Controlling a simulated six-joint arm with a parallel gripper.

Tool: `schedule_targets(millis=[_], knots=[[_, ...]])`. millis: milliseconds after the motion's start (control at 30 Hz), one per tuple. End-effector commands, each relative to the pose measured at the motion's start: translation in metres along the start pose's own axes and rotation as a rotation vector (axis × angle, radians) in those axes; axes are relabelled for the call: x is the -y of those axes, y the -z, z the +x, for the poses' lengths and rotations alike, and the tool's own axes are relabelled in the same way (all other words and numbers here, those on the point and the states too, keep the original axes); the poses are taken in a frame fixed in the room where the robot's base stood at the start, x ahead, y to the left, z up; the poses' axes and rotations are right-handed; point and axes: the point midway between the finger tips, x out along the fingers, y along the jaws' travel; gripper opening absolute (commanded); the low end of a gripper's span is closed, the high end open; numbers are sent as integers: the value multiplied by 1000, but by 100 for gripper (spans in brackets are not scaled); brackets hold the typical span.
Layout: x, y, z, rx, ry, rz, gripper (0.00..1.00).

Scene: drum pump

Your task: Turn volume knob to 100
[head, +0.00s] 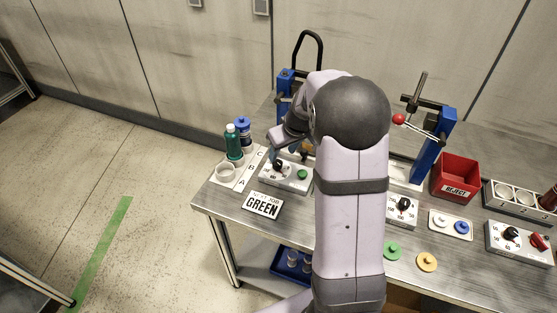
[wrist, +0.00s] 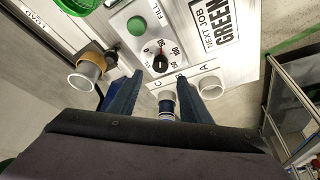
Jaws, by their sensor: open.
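The volume knob (wrist: 160,64) is black and sits on a white panel with a green button (wrist: 137,25), the word FILL and a printed scale including 50, 100 and 150. Its exact setting is too small to read surely. In the head view the same knob (head: 278,165) shows on the panel at the left of the table, beside the green button (head: 302,174). My gripper (wrist: 164,82) is open and empty, its two blue fingers apart, with the knob showing just beyond and between the tips. In the head view my arm hides part of the area behind the panel.
A NEXT JOB GREEN sign (head: 262,205) lies in front of the panel. Green (head: 233,142) and blue (head: 243,130) bottles and a white cup (head: 225,172) stand left. Other knob panels (head: 404,203) and a red reject bin (head: 456,178) are right of my arm.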

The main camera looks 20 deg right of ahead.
Motion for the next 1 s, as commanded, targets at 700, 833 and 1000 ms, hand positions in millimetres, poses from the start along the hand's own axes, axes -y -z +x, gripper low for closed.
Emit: schedule_targets(millis=[700, 833, 1000], knots=[[1, 0, 64, 3, 2, 2, 44], [1, 0, 71, 2, 1, 3, 44], [0, 0, 73, 1, 0, 3, 44]])
